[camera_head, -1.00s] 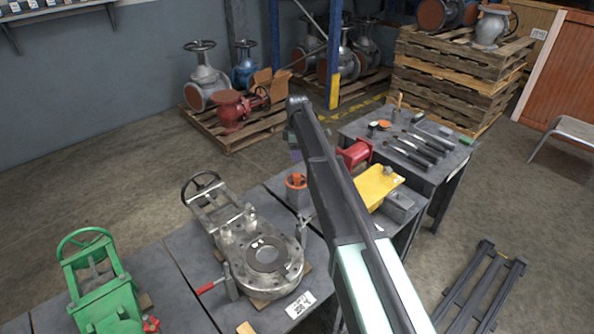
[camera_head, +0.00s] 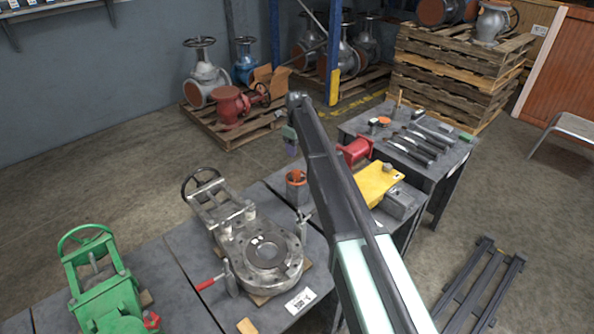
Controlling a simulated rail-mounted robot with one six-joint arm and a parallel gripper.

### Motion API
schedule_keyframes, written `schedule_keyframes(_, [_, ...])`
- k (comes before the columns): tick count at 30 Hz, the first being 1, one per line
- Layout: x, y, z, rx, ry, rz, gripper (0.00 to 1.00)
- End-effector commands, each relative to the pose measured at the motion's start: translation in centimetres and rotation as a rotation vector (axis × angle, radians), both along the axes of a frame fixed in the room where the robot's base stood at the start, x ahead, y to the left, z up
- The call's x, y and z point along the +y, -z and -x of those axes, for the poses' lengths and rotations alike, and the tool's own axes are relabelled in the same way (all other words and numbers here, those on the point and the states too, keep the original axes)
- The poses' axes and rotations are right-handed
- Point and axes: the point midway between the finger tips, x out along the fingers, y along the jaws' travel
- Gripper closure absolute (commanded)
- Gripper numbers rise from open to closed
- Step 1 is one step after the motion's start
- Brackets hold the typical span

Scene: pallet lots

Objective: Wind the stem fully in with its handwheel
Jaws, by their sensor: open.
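A grey metal valve (camera_head: 222,246) lies on the bench with its round flanged body toward the front. Its dark handwheel (camera_head: 186,188) stands at the end of the yoke frame, toward the back left. A green valve (camera_head: 100,290) with a green handwheel (camera_head: 62,244) stands at the lower left, partly cut off by the frame. How far either stem is out is too small to tell. My arm reaches up from the bottom right, and a small wrist part hangs at its far end, right of the grey valve. My gripper's fingers do not show.
A red-handled tool (camera_head: 206,284) lies beside the grey valve, and a white label (camera_head: 299,303) lies in front. Tools cover a side table (camera_head: 449,160).

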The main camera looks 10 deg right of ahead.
Motion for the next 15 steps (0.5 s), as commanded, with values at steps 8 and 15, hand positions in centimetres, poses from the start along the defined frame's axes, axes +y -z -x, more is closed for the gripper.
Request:
schedule_keyframes(8, [0.0,3.0,0.0,0.000,-0.003,0.000,0.42])
schedule_keyframes(15, [0.0,8.8,0.0,0.000,-0.004,0.000,0.42])
